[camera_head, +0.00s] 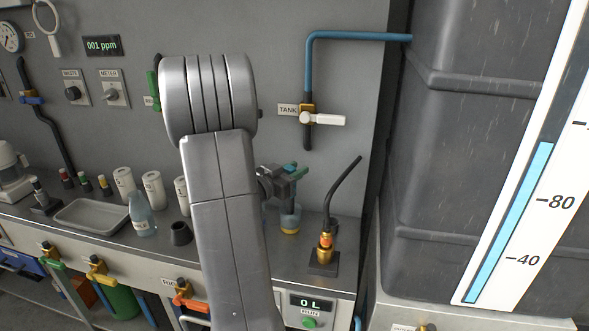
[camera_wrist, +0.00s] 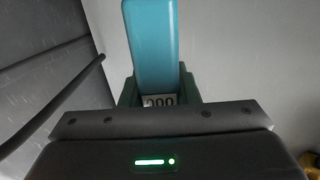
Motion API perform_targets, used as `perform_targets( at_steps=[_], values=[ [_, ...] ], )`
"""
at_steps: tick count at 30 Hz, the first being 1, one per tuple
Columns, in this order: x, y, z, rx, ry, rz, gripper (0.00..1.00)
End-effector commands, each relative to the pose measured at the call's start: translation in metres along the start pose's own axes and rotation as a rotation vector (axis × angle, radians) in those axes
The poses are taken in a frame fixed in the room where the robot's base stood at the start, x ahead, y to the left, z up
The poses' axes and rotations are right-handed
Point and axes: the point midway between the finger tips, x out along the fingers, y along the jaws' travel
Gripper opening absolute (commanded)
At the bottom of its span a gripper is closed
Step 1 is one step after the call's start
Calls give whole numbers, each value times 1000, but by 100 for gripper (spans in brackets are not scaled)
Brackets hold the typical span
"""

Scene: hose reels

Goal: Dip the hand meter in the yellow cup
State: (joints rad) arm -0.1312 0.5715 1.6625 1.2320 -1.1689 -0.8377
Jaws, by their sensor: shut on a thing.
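The hand meter (camera_wrist: 152,45) is a teal bar with a small white display reading 000. In the wrist view it stands between the green fingertips of my gripper (camera_wrist: 158,90), which is shut on it. In the head view my gripper (camera_head: 289,175) is over the back of the counter, with a bit of the teal meter showing at its jaws. Just below is a small clear cup (camera_head: 290,229) with a yellow band low down. My arm hides the space to its left. I cannot tell whether the meter's lower end is inside the cup.
A brass nozzle with a black tube (camera_head: 326,246) stands right of the cup. A blue pipe with a TANK valve (camera_head: 322,118) is on the wall above. Left are a bottle (camera_head: 142,214), a grey tray (camera_head: 92,214), a dark cup (camera_head: 181,234) and several white canisters.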

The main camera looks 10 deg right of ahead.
Motion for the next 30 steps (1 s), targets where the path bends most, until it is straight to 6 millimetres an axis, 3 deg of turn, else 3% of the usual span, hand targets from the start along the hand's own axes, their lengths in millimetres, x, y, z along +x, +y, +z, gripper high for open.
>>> perform_targets(
  at_steps=[18, 30],
  values=[
    [0, 0, 39, -1, -1, 0, 0],
    [0, 0, 48, 0, 0, 0, 0]
  ],
)
